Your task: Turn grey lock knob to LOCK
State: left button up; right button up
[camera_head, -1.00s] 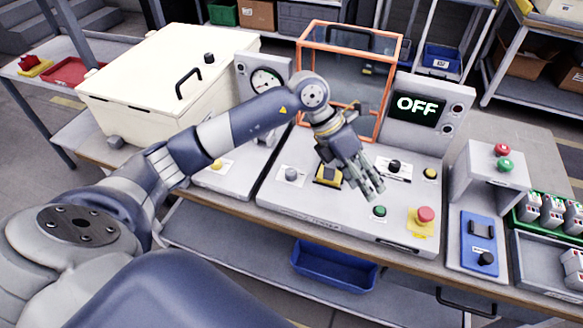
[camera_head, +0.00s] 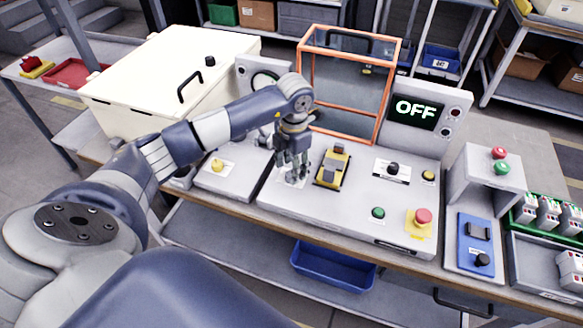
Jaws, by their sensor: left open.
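My left gripper (camera_head: 293,175) is over the left end of the grey control panel (camera_head: 335,213), pointing down with its fingers open. The grey lock knob on its white label is hidden behind or between these fingers, so I cannot tell which way it points or whether the fingers touch it. My right gripper is not in view.
A yellow-and-black rocker device (camera_head: 332,168) stands just right of my fingers. A black knob (camera_head: 392,169), green button (camera_head: 378,213) and red emergency stop (camera_head: 423,216) are farther right. An orange-framed guard (camera_head: 345,80) stands behind, beside a screen (camera_head: 415,108) reading OFF.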

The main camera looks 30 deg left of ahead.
pick_arm(q)
jog(key=shift+f, duration=1.15)
jog(key=c, duration=1.1)
